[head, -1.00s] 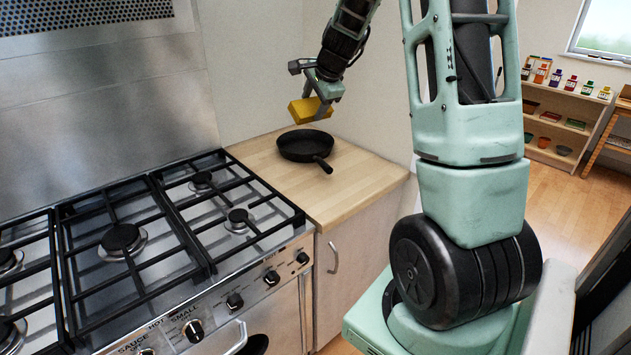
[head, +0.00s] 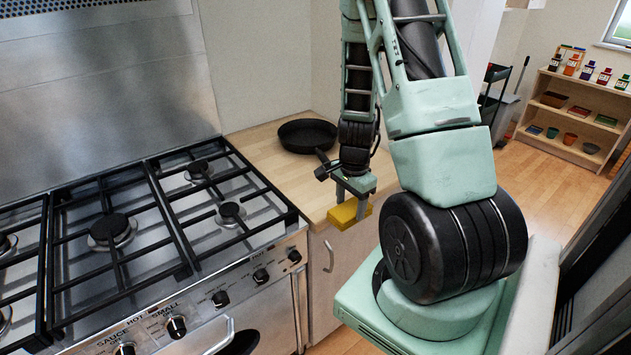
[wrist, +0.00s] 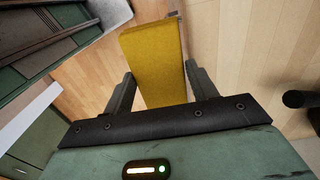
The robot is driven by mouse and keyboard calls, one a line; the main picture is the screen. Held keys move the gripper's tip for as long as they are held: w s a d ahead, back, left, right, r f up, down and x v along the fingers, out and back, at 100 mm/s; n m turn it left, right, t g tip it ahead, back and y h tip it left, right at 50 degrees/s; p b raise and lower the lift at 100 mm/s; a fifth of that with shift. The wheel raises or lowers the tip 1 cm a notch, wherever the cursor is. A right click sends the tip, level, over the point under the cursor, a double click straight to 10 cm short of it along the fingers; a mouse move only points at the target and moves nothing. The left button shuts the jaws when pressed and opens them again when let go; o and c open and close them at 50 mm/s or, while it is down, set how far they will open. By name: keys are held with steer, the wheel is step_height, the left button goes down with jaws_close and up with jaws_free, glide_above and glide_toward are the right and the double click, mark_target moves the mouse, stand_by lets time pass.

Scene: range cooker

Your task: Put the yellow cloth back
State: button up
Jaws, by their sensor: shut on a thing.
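The yellow cloth (head: 345,214) is a folded yellow block. My gripper (head: 352,203) is shut on it and holds it in front of the right end of the wooden counter, near its front edge. In the wrist view the cloth (wrist: 154,62) sits between the two fingers (wrist: 158,88), its far end reaching away from the gripper. The wrist view shows floorboards and pale wood beyond it.
A black frying pan (head: 306,135) stands on the wooden counter (head: 268,155), behind the gripper. The range cooker (head: 150,235) with black grates is on the left. A shelf (head: 572,115) with jars and bowls stands at the far right. Open floor lies between.

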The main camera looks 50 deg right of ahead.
steer(key=w+d+p, duration=0.1)
steer(key=w, duration=0.2)
steer(key=w+p, duration=0.1)
steer(key=w, duration=0.3)
steer(key=w+d+p, duration=0.1)
steer(key=w, duration=0.2)
steer(key=shift+w+d+r+p, duration=0.1)
steer(key=shift+w+d+p, duration=0.1)
steer(key=shift+d+p, duration=0.1)
steer(key=w+p, duration=0.1)
steer(key=w, duration=0.1)
steer(key=w+d+p, duration=0.1)
steer(key=w, duration=0.1)
steer(key=shift+s+a+f, duration=0.1)
steer(key=shift+s+f, duration=0.15)
steer(key=shift+f, duration=0.55)
steer(key=shift+f, duration=0.15)
steer(key=o, duration=0.9)
